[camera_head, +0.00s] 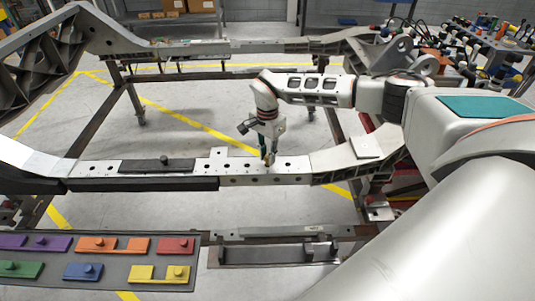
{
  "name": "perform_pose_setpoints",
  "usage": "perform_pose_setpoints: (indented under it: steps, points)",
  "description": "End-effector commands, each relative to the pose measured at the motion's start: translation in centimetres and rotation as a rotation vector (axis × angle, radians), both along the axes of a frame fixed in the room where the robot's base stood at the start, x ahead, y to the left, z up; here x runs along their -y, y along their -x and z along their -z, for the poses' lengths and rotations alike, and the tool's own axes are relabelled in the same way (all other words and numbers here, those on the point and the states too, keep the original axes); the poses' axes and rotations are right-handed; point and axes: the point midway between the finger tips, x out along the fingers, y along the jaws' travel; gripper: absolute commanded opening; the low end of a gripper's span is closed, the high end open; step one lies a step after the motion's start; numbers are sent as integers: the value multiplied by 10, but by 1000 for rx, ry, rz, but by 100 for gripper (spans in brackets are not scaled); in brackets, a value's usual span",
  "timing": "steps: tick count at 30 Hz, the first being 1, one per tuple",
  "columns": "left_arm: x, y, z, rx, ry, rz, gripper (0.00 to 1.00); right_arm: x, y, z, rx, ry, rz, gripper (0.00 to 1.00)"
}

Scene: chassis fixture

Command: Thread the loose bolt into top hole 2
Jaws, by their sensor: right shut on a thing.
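The chassis rail (215,180) runs across the middle of the view, with a row of dark round holes along its pale top plate. My right gripper (268,158) points down at the right half of this plate. Its fingers are shut on the loose bolt, which is too small and covered to make out clearly. The fingertips are at the plate's surface, between a visible hole on the left (248,165) and one on the right (288,164). I cannot tell whether the bolt is inside a hole. My left gripper is not in view.
A dark bar (157,165) lies on the rail's left part. A grey tray (110,251) with coloured blocks stands at the front left. A second rail (215,47) crosses behind, with open floor between.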

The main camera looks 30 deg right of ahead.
Motion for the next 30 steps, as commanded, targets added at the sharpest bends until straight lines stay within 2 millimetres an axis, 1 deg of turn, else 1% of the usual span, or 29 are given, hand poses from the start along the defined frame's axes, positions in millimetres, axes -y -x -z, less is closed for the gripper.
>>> perform_pose_setpoints:
  steps: [9, 21, 30]
  points:
    - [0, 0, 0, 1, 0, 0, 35, 0, 0, 1, 0, 0, 0, 0]
    - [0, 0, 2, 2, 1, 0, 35, 0, 0, 14, -1, -1, 1, 0]
    - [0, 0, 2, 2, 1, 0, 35, 0, 0, 14, 0, -1, 0, 0]
